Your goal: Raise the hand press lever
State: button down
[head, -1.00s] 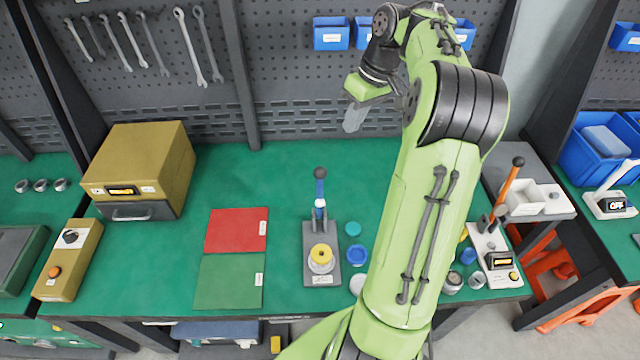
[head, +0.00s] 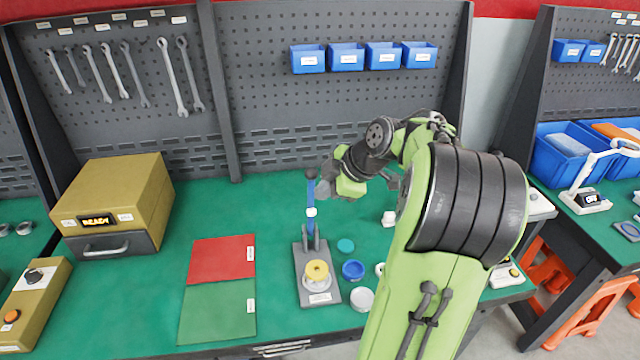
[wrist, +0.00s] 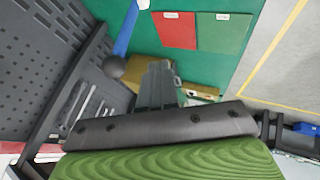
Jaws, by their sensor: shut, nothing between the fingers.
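The hand press (head: 302,270) stands on the green bench, with a grey base and a blue lever (head: 311,196) that points upward and ends in a dark round knob (head: 311,174). A yellow disc on a white round part (head: 317,272) sits on its base. My gripper (head: 326,190) is shut and empty, close beside the lever's upper end on its right. In the wrist view the shut fingers (wrist: 158,85) show next to the knob (wrist: 114,66) and blue lever (wrist: 127,28). I cannot tell whether they touch.
Red (head: 222,259) and green (head: 218,309) mats lie left of the press. A brass-coloured box (head: 115,195) with a "READY" display stands at the left. A blue ring (head: 353,270), teal disc (head: 346,246) and white disc (head: 361,299) lie right of the press. A pegboard (head: 270,110) rises behind.

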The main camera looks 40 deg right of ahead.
jog(key=w+d, duration=0.2)
jog(key=w, duration=0.1)
jog(key=shift+w+r+p, duration=0.15)
jog(key=shift+w+p, duration=0.1)
jog(key=shift+p, duration=0.15)
